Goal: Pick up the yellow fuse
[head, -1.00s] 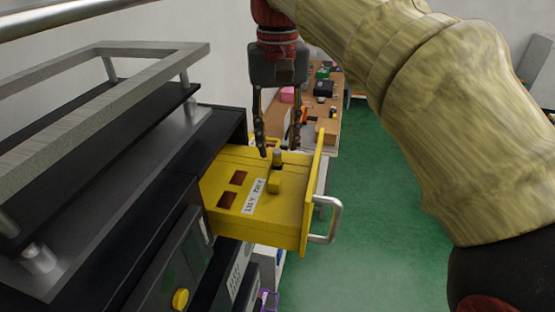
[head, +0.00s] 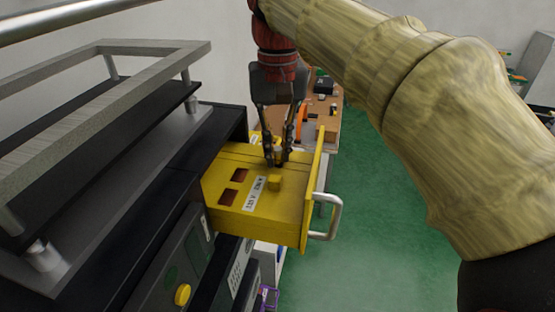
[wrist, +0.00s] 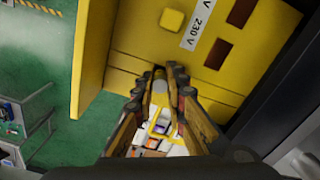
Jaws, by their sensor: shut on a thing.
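The yellow drawer (head: 235,222) sticks out of the dark cabinet. The fuse (wrist: 159,84) is a small upright cylinder at the drawer's top, seen between my fingertips in the wrist view. In the head view the fingers mostly hide it. My gripper (head: 277,162) points down, its fingers closed around the fuse; they also show in the wrist view (wrist: 163,74). A yellow square block (head: 275,183) stands on the drawer top nearer the camera, apart from the fingers. I cannot tell whether the fuse is clear of its seat.
The drawer's front panel with a metal handle (head: 329,216) stands right of my gripper. Two dark red openings and a "230 V" label (head: 255,194) lie on its top. A dark cabinet (head: 158,190) is at left. A cluttered bench stands behind; green floor is open at right.

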